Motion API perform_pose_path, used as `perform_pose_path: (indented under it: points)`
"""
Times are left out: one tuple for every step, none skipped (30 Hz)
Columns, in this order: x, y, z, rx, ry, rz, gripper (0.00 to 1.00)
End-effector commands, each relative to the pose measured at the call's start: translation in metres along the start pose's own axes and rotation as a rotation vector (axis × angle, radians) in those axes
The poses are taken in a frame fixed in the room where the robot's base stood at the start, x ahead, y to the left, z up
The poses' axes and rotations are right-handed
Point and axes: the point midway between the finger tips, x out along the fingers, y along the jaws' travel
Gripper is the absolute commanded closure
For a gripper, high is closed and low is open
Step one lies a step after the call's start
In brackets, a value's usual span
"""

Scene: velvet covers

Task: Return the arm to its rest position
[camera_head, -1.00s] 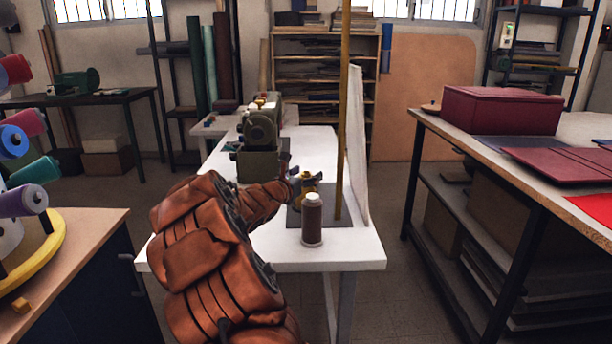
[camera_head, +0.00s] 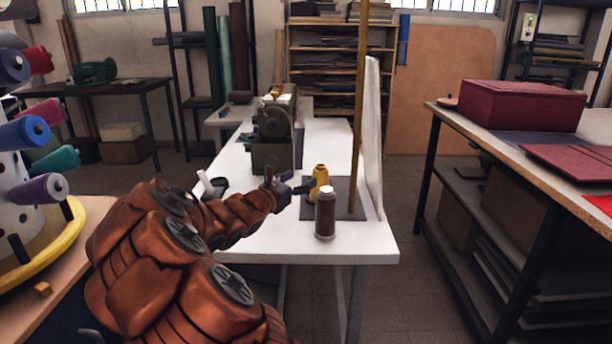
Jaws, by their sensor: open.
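My arm, in a padded orange-brown cover, reaches from the bottom left over the near end of the white table (camera_head: 265,228). My gripper (camera_head: 294,187) is open above the table. It is just left of a yellow thread cone (camera_head: 321,184), with a small gap seeming to show between them. The cone stands upright on a dark base plate (camera_head: 345,212), behind a brown thread spool (camera_head: 325,214). The fingers are small and partly overlap the view of the plate.
A sewing machine (camera_head: 272,140) stands behind my gripper. A tall wooden post (camera_head: 359,120) and a white panel (camera_head: 373,140) rise on the right. A thread rack (camera_head: 15,225) stands at left. A worktable with a burgundy box (camera_head: 520,106) is at right. Open floor lies between the tables.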

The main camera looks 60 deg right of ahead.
Motion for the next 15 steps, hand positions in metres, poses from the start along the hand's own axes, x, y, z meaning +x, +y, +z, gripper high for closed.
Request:
perform_pose_path:
  points:
    - [-0.0042,0.0006,0.0006,-0.001,-0.001,0.002,0.28]
    - [-0.0057,0.0006,0.0007,-0.001,-0.001,0.002,0.28]
    - [-0.0073,0.0004,0.0008,-0.001,-0.001,0.002,0.28]
    - [-0.0082,0.0002,0.0008,0.000,-0.001,0.001,0.28]
    - [-0.0089,0.0001,0.0008,0.000,-0.001,0.001,0.28]
    - [-0.0096,0.0000,0.0007,0.000,-0.001,0.001,0.28]
    - [-0.0099,0.0000,0.0007,0.001,-0.001,0.001,0.28]
    - [-0.0101,0.0000,0.0007,0.001,-0.001,0.001,0.28]
    - [-0.0102,0.0000,0.0006,0.001,-0.001,0.001,0.28]
    - [-0.0102,0.0000,0.0005,0.001,-0.001,0.000,0.28]
    - [-0.0101,0.0000,0.0005,0.001,-0.001,0.001,0.28]
    - [-0.0101,0.0001,0.0005,0.001,-0.001,0.001,0.28]
    - [-0.0100,0.0000,0.0004,0.001,-0.001,0.000,0.28]
    - [-0.0100,0.0001,0.0005,0.001,-0.001,0.001,0.28]
    - [-0.0100,0.0001,0.0004,0.001,-0.001,0.001,0.28]
